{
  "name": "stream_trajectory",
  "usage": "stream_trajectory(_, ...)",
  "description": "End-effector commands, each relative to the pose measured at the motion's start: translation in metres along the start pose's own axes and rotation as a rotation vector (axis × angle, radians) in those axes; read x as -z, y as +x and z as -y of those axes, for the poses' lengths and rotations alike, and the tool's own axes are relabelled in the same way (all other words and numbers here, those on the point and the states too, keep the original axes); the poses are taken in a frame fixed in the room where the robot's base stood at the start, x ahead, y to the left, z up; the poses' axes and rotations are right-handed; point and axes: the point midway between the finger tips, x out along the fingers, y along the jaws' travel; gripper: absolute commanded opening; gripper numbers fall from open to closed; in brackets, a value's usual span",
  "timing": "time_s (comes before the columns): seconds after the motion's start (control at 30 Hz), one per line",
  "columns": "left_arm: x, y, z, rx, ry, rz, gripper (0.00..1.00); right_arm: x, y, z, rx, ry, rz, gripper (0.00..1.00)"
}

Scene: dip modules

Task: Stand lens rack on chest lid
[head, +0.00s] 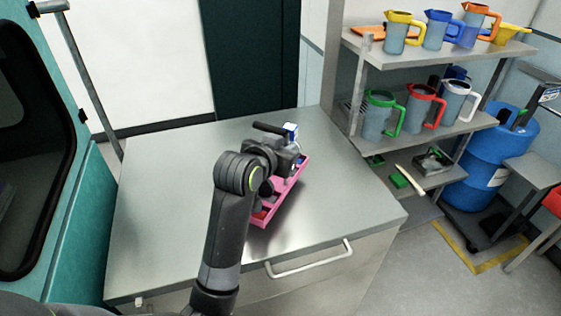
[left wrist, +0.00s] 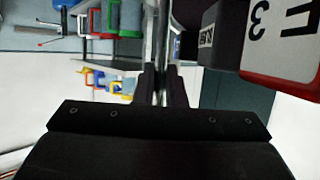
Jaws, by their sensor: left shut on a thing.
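The pink lens rack (head: 283,198) is at the middle of the grey metal chest lid (head: 165,205) in the head view, long and slanting, partly hidden by my left arm. I cannot tell whether it rests on the lid or hangs just above it. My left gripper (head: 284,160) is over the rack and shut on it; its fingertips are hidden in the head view. In the left wrist view the fingers (left wrist: 164,88) are close together around a thin grey bar. My right gripper is not in view.
The lid is clear left of the rack and at its front right. A chest handle (head: 310,260) runs along the front. A shelf unit (head: 440,55) with several coloured jugs stands right of the chest, near a blue barrel (head: 490,165). A teal cabinet (head: 75,220) stands left.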

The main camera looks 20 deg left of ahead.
Motion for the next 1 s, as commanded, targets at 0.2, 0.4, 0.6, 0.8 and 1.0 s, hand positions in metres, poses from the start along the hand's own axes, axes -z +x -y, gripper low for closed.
stream_trajectory(0.2,-0.018,0.007,-0.001,0.0,-0.002,-0.002,0.0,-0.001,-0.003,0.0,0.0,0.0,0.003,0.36)
stream_trajectory(0.4,-0.037,0.015,-0.001,0.0,-0.001,-0.005,0.0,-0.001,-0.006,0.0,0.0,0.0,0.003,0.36)
stream_trajectory(0.6,-0.038,0.016,-0.001,0.0,0.001,-0.007,0.0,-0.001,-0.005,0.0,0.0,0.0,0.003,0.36)
stream_trajectory(0.8,-0.04,0.016,-0.001,0.0,0.0,-0.001,0.32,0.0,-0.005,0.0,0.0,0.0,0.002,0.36)
stream_trajectory(1.0,-0.04,0.016,0.0,0.0,0.0,-0.001,0.32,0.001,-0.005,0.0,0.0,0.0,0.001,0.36)
